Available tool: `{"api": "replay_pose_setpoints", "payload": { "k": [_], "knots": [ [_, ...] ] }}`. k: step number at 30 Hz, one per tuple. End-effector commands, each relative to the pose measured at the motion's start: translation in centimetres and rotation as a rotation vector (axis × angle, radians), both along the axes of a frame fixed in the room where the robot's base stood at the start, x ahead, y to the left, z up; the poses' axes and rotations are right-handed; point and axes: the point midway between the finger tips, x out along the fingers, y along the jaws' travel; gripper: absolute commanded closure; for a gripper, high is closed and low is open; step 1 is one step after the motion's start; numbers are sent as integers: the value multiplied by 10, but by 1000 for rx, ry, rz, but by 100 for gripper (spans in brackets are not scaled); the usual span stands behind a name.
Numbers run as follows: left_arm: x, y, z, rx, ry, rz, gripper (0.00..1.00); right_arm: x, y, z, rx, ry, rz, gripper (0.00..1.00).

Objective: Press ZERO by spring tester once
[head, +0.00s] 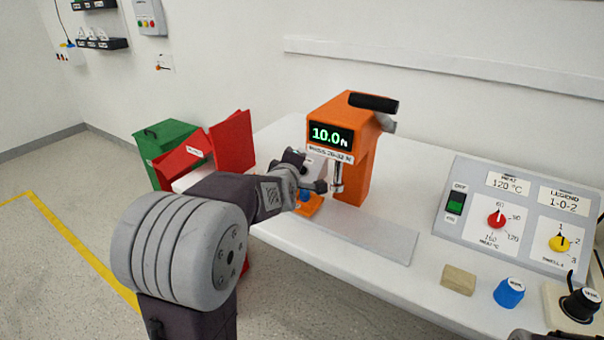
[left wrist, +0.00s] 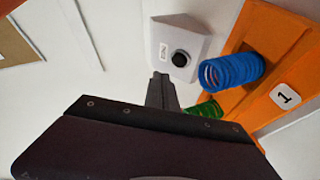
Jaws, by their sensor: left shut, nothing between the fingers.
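The orange spring tester (head: 365,175) stands on the white bench, its green display (head: 330,135) reading 10.0 N. In the left wrist view a small white box with a black button (left wrist: 181,58) shows; its small label appears to read ZERO. In the left wrist view my shut, empty fingers (left wrist: 160,80) end just short of the box's lower left edge. The button is uncovered there; I cannot tell whether the fingers touch the box.
An orange tray (left wrist: 285,60) marked 1, with a blue spring (left wrist: 232,70) and a green spring (left wrist: 207,109), lies close to the box. Red bins (head: 232,140) stand left. A grey control panel (head: 520,210), wooden block (head: 458,280) and blue knob (head: 508,293) are right.

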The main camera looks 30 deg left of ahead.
Motion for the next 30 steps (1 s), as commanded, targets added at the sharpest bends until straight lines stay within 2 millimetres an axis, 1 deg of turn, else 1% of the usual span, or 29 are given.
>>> {"api": "replay_pose_setpoints", "payload": {
  "k": [1, 6, 30],
  "knots": [
    [4, 0, -8, 0, 2, -1, 100, 0, 0, -6, 0, 0, 0, 64],
    [11, -1, -15, -2, 1, 0, 100, 0, 0, -9, 0, 0, 0, 64],
    [13, -1, -16, 0, 1, 0, 100, 0, 0, -9, 0, 0, 0, 64]
  ]
}}
